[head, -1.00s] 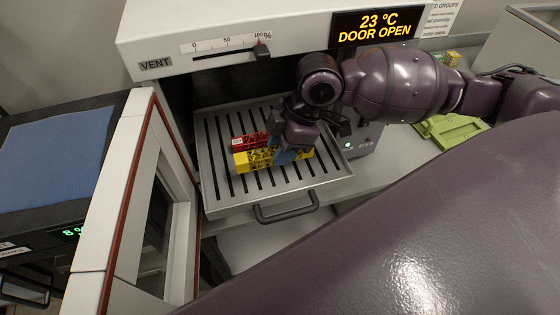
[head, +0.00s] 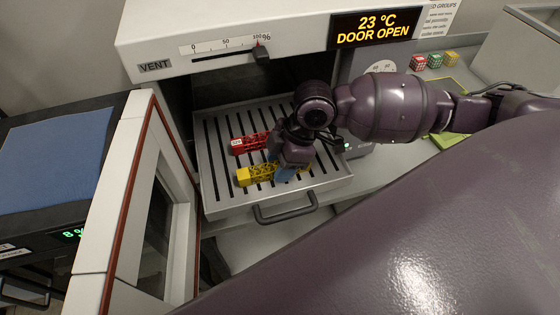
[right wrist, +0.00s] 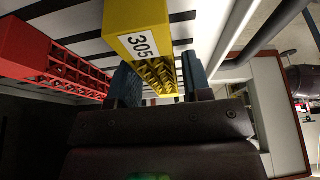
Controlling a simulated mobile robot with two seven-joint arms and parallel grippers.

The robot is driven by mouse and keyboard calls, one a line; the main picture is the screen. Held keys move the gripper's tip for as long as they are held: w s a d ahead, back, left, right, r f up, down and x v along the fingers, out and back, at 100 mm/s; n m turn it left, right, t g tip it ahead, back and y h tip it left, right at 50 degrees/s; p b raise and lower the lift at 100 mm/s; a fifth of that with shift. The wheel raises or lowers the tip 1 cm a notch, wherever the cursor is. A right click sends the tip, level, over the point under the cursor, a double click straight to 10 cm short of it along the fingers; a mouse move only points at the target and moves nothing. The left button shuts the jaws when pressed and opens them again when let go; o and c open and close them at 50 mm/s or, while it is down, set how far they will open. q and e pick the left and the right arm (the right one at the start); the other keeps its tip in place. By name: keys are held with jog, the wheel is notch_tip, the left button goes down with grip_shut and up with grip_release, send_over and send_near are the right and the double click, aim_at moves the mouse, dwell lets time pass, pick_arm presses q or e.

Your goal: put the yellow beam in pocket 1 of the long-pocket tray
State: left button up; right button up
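The yellow lattice beam (head: 258,175) is over the slotted metal shelf (head: 215,205) of the open chamber. My right gripper (head: 288,168) is shut on it near its right part; in the right wrist view the blue fingertips flank the yellow beam (right wrist: 135,20), whose end shows the label 305. I cannot tell whether the beam touches the shelf. A red lattice beam (head: 250,143) lies behind it, apart from it. A green tray (head: 450,141), perhaps the long-pocket tray, shows partly at right; my right arm and body hide most of it, including its pockets. My left gripper is not in view.
The chamber door (head: 150,215) stands open at left, and the shelf has a front handle (head: 285,208). The vent slider (head: 262,53) is above. Several small coloured cubes (head: 435,60) stand at back right. A blue mat (head: 55,160) lies at far left.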

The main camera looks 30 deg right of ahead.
jog(key=shift+o, duration=0.9)
jog(key=shift+r, duration=0.25)
jog(key=v, duration=1.2)
jog(key=shift+f, duration=0.1)
